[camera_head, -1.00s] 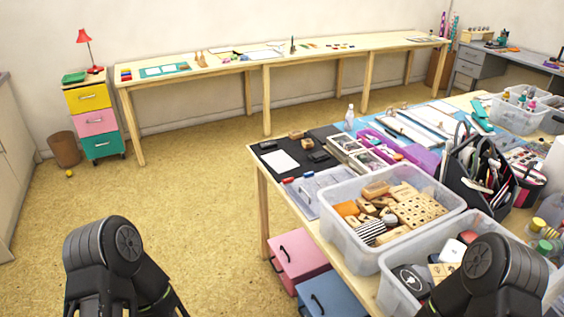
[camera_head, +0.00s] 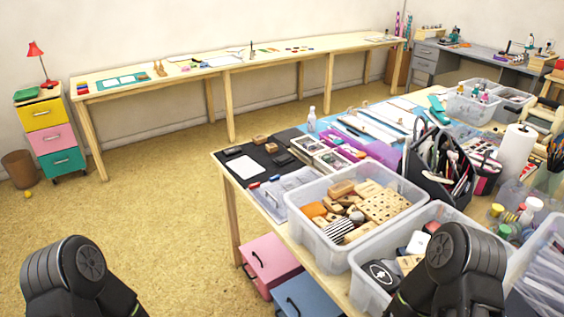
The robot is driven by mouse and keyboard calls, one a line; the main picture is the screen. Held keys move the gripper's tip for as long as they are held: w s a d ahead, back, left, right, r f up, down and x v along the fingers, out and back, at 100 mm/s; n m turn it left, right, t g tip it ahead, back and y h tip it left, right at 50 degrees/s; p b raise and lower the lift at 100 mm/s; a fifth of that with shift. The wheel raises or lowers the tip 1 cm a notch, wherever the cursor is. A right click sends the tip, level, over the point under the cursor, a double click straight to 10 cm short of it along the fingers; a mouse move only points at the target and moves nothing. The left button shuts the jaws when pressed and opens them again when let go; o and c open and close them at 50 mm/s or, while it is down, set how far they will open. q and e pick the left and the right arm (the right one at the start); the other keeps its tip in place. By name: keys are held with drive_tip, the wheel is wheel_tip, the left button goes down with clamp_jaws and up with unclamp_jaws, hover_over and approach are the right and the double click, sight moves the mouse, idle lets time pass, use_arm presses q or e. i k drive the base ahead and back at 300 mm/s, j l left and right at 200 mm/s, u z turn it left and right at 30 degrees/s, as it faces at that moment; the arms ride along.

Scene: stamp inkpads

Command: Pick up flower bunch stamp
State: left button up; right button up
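Several small wooden stamp blocks (camera_head: 260,139) lie on the black mat (camera_head: 232,150) at the table's far left end. A clear plastic bin (camera_head: 318,240) on the table holds many wooden stamps (camera_head: 385,206). I cannot tell which stamp is the flower bunch stamp; the stamp faces are too small to read. Only my two black arm joints show, at the bottom left and bottom right. Neither gripper is in view, and both arms are apart from the stamps in the picture.
A second clear bin (camera_head: 362,292) stands in front of the first, partly hidden by my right arm. A black tool caddy (camera_head: 425,165) and a paper roll (camera_head: 514,153) stand to the right. Pink (camera_head: 270,262) and blue (camera_head: 308,296) drawers sit under the table.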

sight(271, 148)
drive_tip(key=i+j, duration=0.55)
drive_tip(key=j, duration=0.25)
drive_tip(key=i+j+z, duration=0.1)
drive_tip(key=i+j, duration=0.5)
drive_tip(key=j, duration=0.2)
drive_tip(key=i+j+z, duration=0.1)
drive_tip(key=i+j, duration=0.15)
drive_tip(key=j, duration=0.15)
drive_tip(key=i+j, duration=0.25)
drive_tip(key=j, duration=0.15)
drive_tip(key=i+j, duration=0.25)
drive_tip(key=j, duration=0.2)
drive_tip(key=i+j+z, duration=0.1)
drive_tip(key=i+j, duration=0.2)
drive_tip(key=j, duration=0.15)
